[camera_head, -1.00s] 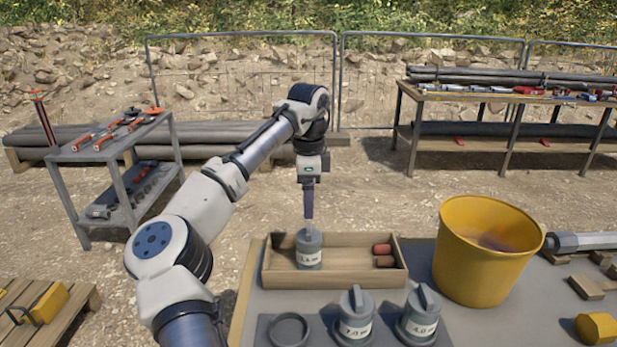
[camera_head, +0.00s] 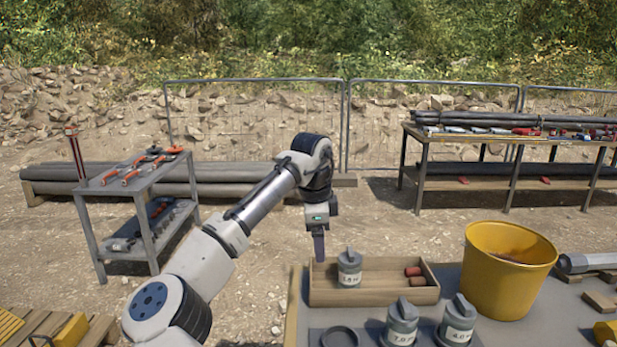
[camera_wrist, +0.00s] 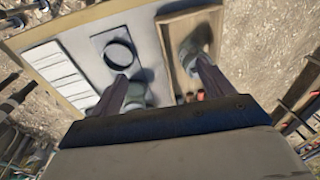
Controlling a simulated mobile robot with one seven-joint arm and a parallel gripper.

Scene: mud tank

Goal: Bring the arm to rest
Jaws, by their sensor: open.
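My arm reaches from the lower left over the ground toward the table. My gripper (camera_head: 319,258) points down beside the left end of a wooden tray, empty. In the wrist view its two fingers (camera_wrist: 162,65) are spread apart with nothing held between them. A grey labelled canister (camera_head: 349,270) stands upright in the left part of the wooden tray (camera_head: 372,297), just right of the gripper in the head view. In the wrist view the tray (camera_wrist: 172,65) lies below, and the right finger partly hides the canister (camera_wrist: 190,48).
Two more labelled canisters (camera_head: 401,322) (camera_head: 457,322) and an empty round holder (camera_head: 340,338) are in front of the tray. A yellow bucket (camera_head: 507,270) stands to the right. A tool cart (camera_head: 135,198) stands at left. Open ground lies between cart and table.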

